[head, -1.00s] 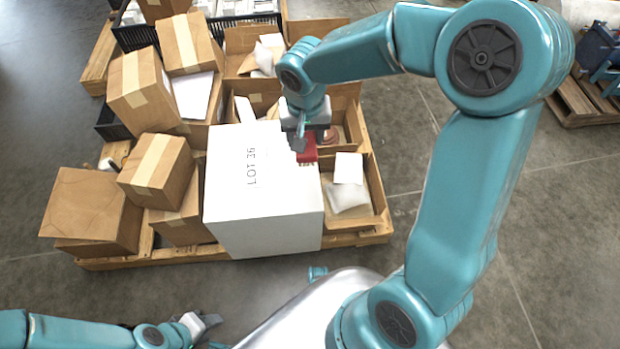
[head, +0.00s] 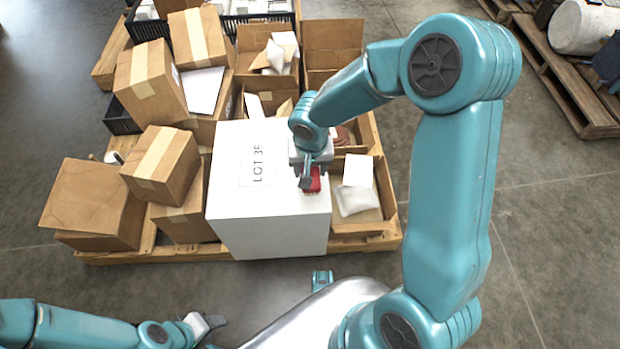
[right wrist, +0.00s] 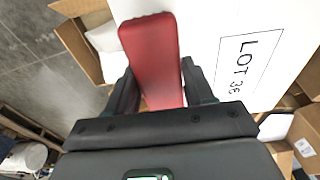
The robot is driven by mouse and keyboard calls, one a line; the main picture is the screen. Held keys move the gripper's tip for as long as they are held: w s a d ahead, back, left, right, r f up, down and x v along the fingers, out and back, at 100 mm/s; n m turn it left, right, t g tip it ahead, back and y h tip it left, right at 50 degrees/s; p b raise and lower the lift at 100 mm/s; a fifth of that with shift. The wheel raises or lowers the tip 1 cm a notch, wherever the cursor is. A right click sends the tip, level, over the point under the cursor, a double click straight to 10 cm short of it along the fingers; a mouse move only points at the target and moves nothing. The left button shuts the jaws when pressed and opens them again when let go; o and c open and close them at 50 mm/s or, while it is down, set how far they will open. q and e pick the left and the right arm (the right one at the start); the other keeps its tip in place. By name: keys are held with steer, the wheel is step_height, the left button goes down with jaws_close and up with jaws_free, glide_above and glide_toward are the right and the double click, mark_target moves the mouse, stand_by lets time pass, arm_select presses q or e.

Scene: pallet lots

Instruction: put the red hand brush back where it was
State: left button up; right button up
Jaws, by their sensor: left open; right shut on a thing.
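The red hand brush (head: 315,181) is between the fingers of my right gripper (head: 307,178), at the right part of the white LOT 36 box's top (head: 232,193). I cannot tell whether it touches that top. In the right wrist view the brush (right wrist: 152,50) points away from the closed fingers (right wrist: 160,90), with the white box (right wrist: 285,25) and its printed label beside it. My left gripper (head: 207,324) is open and empty at the lower left, away from the pallet.
Brown cartons (head: 160,167) stand left of the white box. Open cartons with white packets (head: 358,198) stand to its right and behind. The wooden pallet (head: 180,254) carries them. Another pallet (head: 566,86) is at the upper right, with clear floor between.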

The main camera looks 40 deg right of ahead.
step_height(320, 180, down, 4)
steer(key=shift+f+b, duration=0.15)
steer(key=shift+b, duration=0.65)
steer(key=shift+f, duration=0.1)
steer(key=o, duration=0.9)
steer(key=shift+o, duration=0.2)
